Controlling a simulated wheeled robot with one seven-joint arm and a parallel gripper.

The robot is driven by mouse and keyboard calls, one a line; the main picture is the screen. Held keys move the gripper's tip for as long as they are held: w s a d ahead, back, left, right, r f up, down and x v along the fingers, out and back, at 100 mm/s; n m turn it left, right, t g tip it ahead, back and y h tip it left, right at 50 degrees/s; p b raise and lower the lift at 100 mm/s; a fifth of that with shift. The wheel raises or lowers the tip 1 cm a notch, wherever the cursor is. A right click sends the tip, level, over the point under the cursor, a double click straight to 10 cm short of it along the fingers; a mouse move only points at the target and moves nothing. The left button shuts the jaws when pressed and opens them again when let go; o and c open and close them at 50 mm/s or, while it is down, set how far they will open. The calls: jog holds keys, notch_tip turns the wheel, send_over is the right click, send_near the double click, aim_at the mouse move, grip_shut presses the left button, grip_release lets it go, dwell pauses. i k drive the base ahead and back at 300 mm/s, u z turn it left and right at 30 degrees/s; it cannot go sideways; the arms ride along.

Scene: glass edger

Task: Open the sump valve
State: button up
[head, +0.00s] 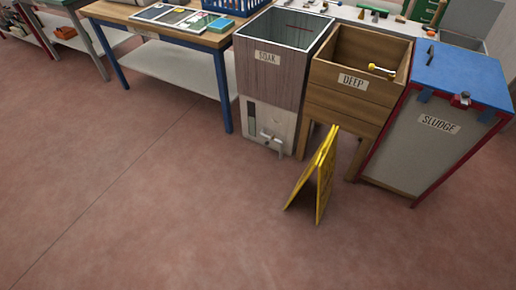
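No part is labelled as the sump valve. A pale tap-like fitting (271,137) sticks out low on the front of the box marked SOAK (262,80). It is small here, and I cannot tell whether it is open or shut. A yellow-knobbed handle (381,70) shows inside the open wooden box marked DEEP (350,102). A small red and metal fitting (462,98) sits at the front top edge of the cabinet marked SLUDGE (420,150). My gripper is not in view.
A yellow folding floor sign (316,178) stands in front of the DEEP box. A wooden-topped table with blue legs (226,100) is left of the SOAK box, carrying flat panels and a blue basket (236,5). The reddish floor (150,200) is clear in the foreground.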

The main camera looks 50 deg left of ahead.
aim_at(270, 139)
jog(key=u, duration=1.75)
jog(key=i, duration=1.5)
